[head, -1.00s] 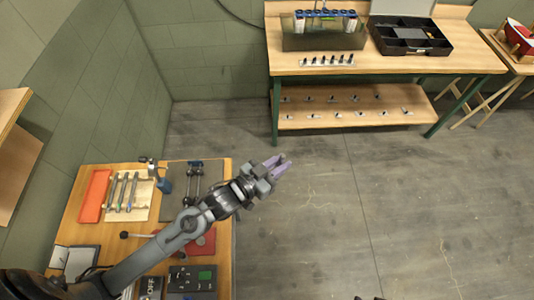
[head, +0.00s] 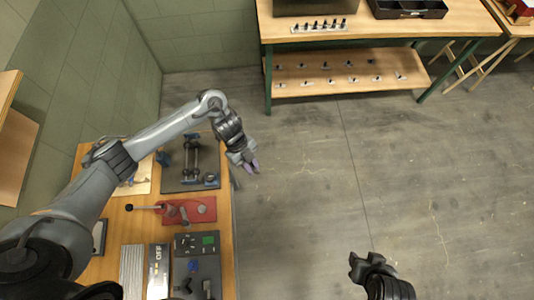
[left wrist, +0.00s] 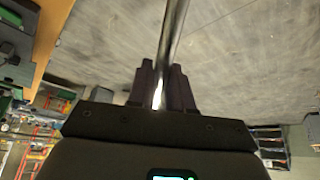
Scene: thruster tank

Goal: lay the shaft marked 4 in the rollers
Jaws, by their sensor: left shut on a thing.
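My left gripper (head: 251,164) hangs just off the right edge of the bench, fingers pointing down. In the left wrist view its dark fingers (left wrist: 161,88) are shut on a shaft (left wrist: 176,30), a grey metal rod running up from between them. I cannot read its number, and the shaft does not show clearly in the head view. A stand with a bar and blue-ended fittings, apparently the rollers (head: 191,158), sits on a dark plate left of the gripper. My right gripper (head: 367,261) is low in the head view, over the floor; its opening is unclear.
My left arm covers part of a cream board (head: 140,186). A second bench (head: 385,42) stands at the back. The floor between is clear.

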